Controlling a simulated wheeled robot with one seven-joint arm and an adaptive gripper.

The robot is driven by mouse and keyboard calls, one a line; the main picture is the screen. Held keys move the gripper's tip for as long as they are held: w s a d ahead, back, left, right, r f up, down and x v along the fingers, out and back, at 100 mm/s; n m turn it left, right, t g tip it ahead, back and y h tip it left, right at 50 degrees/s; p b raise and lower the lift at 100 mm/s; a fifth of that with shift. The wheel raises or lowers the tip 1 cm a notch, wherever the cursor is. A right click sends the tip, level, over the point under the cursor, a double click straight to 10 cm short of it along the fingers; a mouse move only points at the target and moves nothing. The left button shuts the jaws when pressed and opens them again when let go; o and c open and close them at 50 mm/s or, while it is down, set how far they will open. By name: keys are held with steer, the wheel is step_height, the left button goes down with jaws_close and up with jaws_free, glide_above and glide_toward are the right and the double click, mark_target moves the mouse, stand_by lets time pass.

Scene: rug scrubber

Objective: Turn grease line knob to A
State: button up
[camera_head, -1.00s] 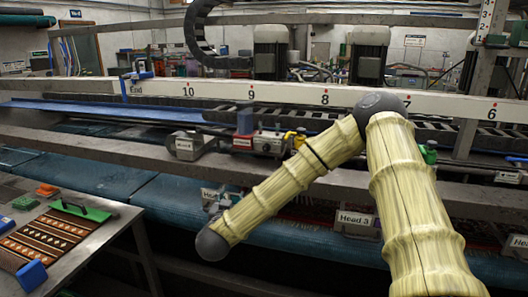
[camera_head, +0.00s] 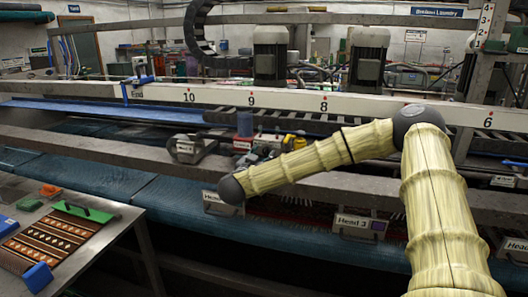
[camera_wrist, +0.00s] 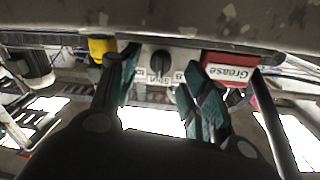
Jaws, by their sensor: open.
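The grease line knob (camera_wrist: 160,63) is a dark knob on a pale plate, upside down in the wrist view. The plate reads "Shut" below it and shows a B on the right; an A cannot be made out. A red block labelled "Grease" (camera_wrist: 230,71) sits to the right of the plate. My gripper (camera_wrist: 158,70) is open, with one teal-padded finger on each side of the knob in the picture and nothing held. Contact cannot be judged. In the head view my arm partly hides this area, and my gripper cannot be clearly made out.
A yellow part (camera_wrist: 101,46) lies close beside the left finger. A grey beam crosses the top of the wrist view. In the head view a white numbered rail (camera_head: 270,98) runs behind the arm. A steel table (camera_head: 118,218) with a rug sample stands at the left.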

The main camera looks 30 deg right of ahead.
mark_target(266, 152)
steer(key=shift+x, duration=1.25)
jaws_close()
